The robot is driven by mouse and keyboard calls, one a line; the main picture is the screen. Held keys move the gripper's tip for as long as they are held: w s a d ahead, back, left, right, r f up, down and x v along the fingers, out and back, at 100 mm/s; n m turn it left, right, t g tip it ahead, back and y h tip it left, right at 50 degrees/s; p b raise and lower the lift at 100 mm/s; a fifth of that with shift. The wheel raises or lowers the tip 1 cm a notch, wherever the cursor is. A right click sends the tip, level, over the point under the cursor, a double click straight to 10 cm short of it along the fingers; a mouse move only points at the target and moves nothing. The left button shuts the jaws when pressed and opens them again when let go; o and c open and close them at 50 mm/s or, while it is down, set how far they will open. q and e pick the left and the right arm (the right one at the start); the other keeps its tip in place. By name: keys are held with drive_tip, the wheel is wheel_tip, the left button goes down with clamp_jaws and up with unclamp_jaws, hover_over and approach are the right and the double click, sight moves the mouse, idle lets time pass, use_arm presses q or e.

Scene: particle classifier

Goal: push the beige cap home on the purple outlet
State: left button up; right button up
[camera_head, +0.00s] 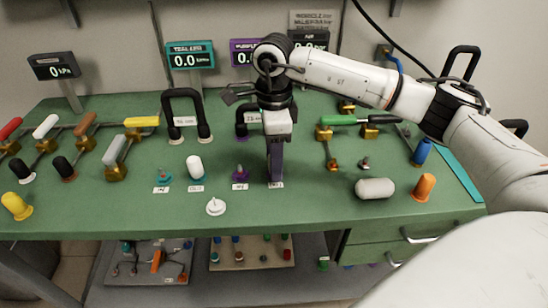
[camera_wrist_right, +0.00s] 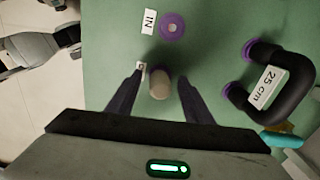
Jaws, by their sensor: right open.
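My right gripper (camera_head: 275,180) points straight down over the middle of the green table, near its front. In the right wrist view it is open (camera_wrist_right: 158,98), with its two dark fingers on either side of the beige cap (camera_wrist_right: 160,87). The cap stands between the fingers, apparently not gripped. A purple rim of the purple outlet (camera_wrist_right: 152,69) shows beside the cap; how far down the cap sits is hidden. In the head view the gripper hides both. The left gripper is not in view.
A purple fitting (camera_head: 240,173) labelled IN stands just left of the gripper, bare of any cap. A black hose loop (camera_wrist_right: 289,85) labelled 25 cm lies to its side. A white cap (camera_head: 194,168), a white disc (camera_head: 215,206) and a pale capsule (camera_head: 375,188) stand nearby.

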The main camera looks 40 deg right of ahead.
wheel_tip(320, 180, up, 4)
drive_tip(key=shift+f, duration=0.15)
wheel_tip(320, 180, up, 7)
drive_tip(key=shift+f, duration=0.15)
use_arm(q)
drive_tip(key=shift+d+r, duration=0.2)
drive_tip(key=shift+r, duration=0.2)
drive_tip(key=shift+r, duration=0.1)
